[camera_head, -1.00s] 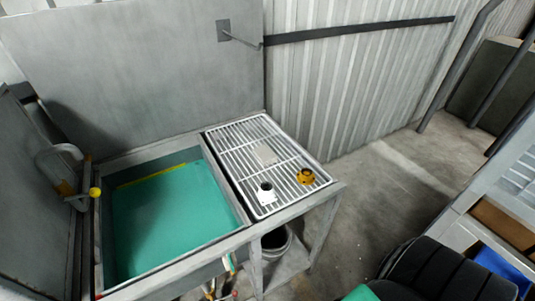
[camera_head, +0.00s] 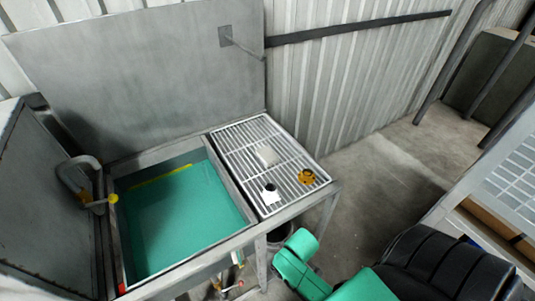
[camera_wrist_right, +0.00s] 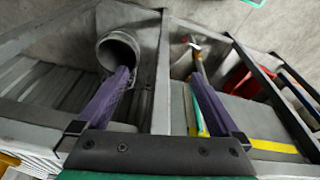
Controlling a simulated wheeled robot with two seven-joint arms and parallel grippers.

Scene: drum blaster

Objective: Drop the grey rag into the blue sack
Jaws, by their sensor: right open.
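A small pale grey piece (camera_head: 266,155), which looks like the rag, lies on the slatted metal rack (camera_head: 240,152) in the head view. A small blue patch (camera_head: 472,241) shows at the lower right, mostly hidden; I cannot tell whether it is the sack. My right gripper (camera_wrist_right: 158,75) is open and empty in the right wrist view, its two purple fingers apart, pointing toward the floor area under the bench. In the head view only my green right arm shows, low in front of the bench. My left gripper is not in view.
A white piece (camera_head: 270,194) and a yellow-orange part (camera_head: 308,178) also lie on the rack. A teal-bottomed basin (camera_head: 185,215) is left of it. A grey bucket (camera_wrist_right: 118,50) stands below. A shelf unit (camera_head: 510,180) is at right.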

